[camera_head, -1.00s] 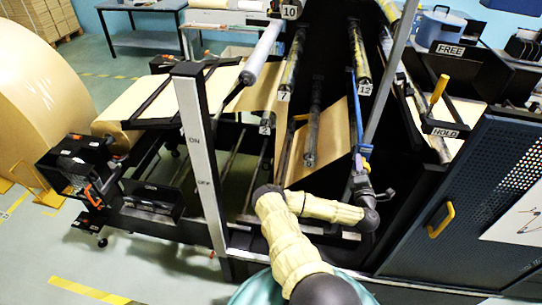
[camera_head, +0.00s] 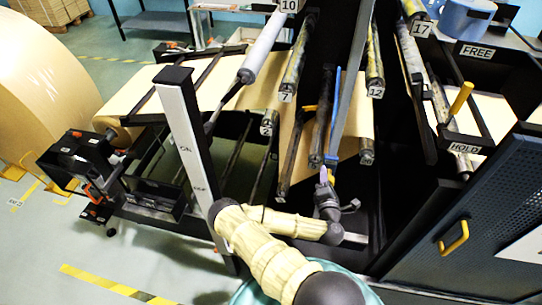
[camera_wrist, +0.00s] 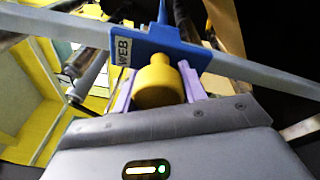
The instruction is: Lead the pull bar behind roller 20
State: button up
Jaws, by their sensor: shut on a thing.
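The pull bar (camera_head: 333,112) is a thin blue bar standing nearly upright among the rollers in the head view. In the wrist view its blue plate (camera_wrist: 160,48) bears a WEB label, with a yellow knob (camera_wrist: 155,84) on the near side. My gripper (camera_head: 326,176) is shut on this knob; its purple fingers (camera_wrist: 157,75) sit on both sides of it. The bar stands between the ends of roller 7 (camera_head: 291,75) and roller 12 (camera_head: 374,60), near brown paper.
A grey post (camera_head: 353,90) stands close beside the bar and crosses the wrist view. Roller 17 (camera_head: 412,55), a yellow HOLD lever (camera_head: 461,98) and a perforated dark panel (camera_head: 480,200) are to the right. A white-faced post (camera_head: 190,150) is at left.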

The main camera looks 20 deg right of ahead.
jog(key=shift+w+a+r, duration=0.25)
jog(key=shift+a+r, duration=0.05)
jog(key=shift+a, duration=0.15)
jog(key=w+a+r, duration=0.2)
jog(key=w+a, duration=0.1)
jog(key=a, duration=0.2)
jog(key=w+a+r, duration=0.1)
jog(key=w+a, duration=0.3)
jog(key=a, duration=0.1)
jog(key=w+a+r, duration=0.2)
jog(key=w+a, duration=0.1)
jog(key=a, duration=0.1)
jog(key=shift+w+a+r+b, duration=0.3)
jog(key=shift+a+r+b, duration=0.05)
jog(key=shift+a, duration=0.05)
notch_tip(320, 180, up, 9)
jog(key=s+d+p, duration=0.1)
jog(key=d+p, duration=0.1)
jog(key=p, duration=0.4)
jog(key=shift+s+d+p, duration=0.25)
jog(key=shift+s+p, duration=0.1)
